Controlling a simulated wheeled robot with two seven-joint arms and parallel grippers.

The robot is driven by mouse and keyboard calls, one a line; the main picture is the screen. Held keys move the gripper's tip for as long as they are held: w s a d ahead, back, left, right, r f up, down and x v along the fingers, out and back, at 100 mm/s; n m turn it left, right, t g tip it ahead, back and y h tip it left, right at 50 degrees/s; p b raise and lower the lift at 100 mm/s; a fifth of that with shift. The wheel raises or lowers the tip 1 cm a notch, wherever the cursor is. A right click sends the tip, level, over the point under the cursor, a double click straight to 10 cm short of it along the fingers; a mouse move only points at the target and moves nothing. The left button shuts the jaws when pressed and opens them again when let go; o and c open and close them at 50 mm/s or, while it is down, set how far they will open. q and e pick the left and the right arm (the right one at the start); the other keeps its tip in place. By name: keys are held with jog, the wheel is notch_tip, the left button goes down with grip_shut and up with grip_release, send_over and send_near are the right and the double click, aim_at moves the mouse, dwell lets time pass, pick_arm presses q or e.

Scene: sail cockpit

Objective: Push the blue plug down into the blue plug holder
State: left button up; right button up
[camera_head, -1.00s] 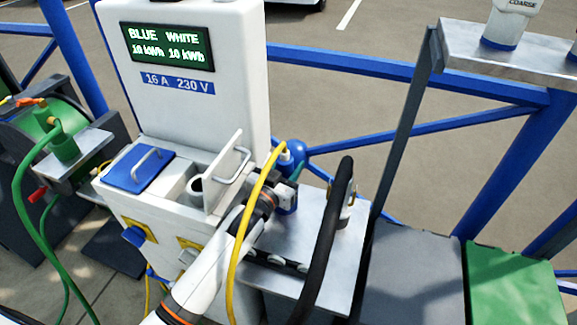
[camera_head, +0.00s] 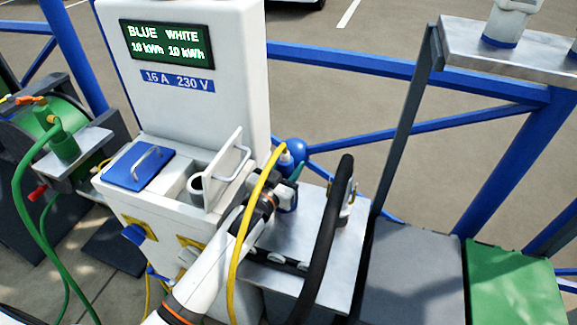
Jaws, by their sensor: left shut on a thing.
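The blue plug (camera_head: 285,158) stands roughly upright over the metal shelf, with a yellow cable curving from its top down across my arm. My left gripper (camera_head: 287,192) comes in from the lower left and is shut on the plug. The gripper hides much of the plug's body. A little blue shows around and below the fingers. I cannot clearly tell the blue plug holder from the plug there, nor how deep the plug sits. My right gripper is not in view.
The metal shelf (camera_head: 310,222) has free room right of the plug. A thick black hose (camera_head: 327,245) arches over it. The white power pedestal (camera_head: 240,90), with an upright open lid (camera_head: 224,178), stands close left of my gripper. Blue railings run behind.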

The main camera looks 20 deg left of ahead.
pick_arm(q)
jog(key=shift+f, duration=0.1)
jog(key=o, duration=0.9)
jog(key=s+a+p, duration=0.2)
jog(key=s+p, duration=0.2)
jog(key=s, duration=0.6)
jog(key=shift+s, duration=0.3)
jog(key=shift+f, duration=0.15)
jog(key=shift+p, duration=0.35)
